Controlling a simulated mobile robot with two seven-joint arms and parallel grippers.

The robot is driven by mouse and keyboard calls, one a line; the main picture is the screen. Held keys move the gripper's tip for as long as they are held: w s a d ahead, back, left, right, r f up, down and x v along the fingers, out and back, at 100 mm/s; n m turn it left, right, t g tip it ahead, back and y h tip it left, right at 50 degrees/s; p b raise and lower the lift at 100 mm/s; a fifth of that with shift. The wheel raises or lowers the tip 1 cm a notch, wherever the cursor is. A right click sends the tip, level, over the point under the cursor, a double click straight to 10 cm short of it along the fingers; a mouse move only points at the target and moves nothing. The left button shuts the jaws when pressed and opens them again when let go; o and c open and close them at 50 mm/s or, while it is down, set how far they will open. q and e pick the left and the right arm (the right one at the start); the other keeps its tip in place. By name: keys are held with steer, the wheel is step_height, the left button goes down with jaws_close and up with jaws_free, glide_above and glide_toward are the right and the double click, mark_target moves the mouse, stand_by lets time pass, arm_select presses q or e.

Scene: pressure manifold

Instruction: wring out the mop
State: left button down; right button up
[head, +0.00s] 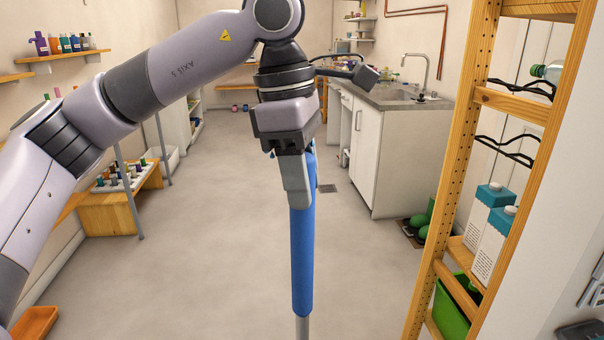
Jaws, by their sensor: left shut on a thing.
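My left gripper (297,190) points down in the middle of the head view and is shut on the mop handle (302,250). The handle has a long blue sleeve with a grey pole (302,327) showing below it. It stands close to upright and runs out of the bottom of the picture. The mop's head is out of view, and I see no wringer. My right gripper is not in view.
A wooden shelf rack (455,150) with cartons (490,245) and a green bin (452,308) stands at the right. A sink counter (385,150) is behind it. An orange container (35,322) is at bottom left. The middle floor (225,240) is clear.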

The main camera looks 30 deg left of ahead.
mark_target(302, 249)
arm_select(q)
step_height(302, 249, down, 9)
steer(key=b, duration=0.6)
steer(key=shift+f+b, duration=0.65)
steer(key=shift+f, duration=0.1)
steer(key=shift+s+f, duration=0.15)
steer(key=shift+f, duration=0.2)
stand_by(1.0)
stand_by(0.7)
